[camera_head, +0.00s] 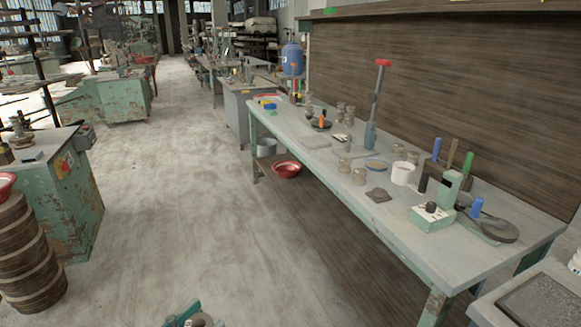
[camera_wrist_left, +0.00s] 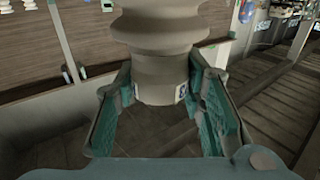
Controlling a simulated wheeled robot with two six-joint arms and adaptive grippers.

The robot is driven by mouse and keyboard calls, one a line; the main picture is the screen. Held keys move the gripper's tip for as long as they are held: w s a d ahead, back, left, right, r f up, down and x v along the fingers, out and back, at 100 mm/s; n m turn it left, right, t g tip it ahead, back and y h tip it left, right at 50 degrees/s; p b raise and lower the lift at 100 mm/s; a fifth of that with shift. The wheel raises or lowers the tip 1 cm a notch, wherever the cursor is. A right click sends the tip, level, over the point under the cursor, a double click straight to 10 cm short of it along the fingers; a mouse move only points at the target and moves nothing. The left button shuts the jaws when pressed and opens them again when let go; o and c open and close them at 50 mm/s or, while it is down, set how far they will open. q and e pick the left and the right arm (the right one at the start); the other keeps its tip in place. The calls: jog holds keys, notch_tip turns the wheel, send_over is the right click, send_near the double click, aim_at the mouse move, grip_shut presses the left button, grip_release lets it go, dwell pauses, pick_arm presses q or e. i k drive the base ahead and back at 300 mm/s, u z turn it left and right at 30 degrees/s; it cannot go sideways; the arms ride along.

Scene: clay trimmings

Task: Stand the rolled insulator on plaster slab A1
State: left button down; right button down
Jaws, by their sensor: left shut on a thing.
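The rolled insulator (camera_wrist_left: 160,35) is a grey-beige ribbed clay piece with a narrower base carrying a small dark mark. In the left wrist view its base is between the two teal fingers of my left gripper (camera_wrist_left: 160,92), which is shut on it. Its top is cut off by the frame. In the head view my left gripper (camera_head: 190,319) shows only in part at the bottom edge, over the floor and apart from the bench. A pale flat slab (camera_head: 313,141) lies on the bench; I cannot read a label on it. My right gripper is not in view.
The long grey bench (camera_head: 335,180) holds several pots, a white tub (camera_head: 403,173), a dark square piece (camera_head: 378,195), a red-handled press (camera_head: 371,110) and a green device (camera_head: 432,217). A red basin (camera_head: 286,170) sits on its lower shelf.

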aim_at(315, 139)
jog(key=u, duration=0.5)
jog(key=i, duration=2.45)
jog(key=z, duration=1.4)
jog(key=i, duration=0.6)
jog(key=z, duration=0.6)
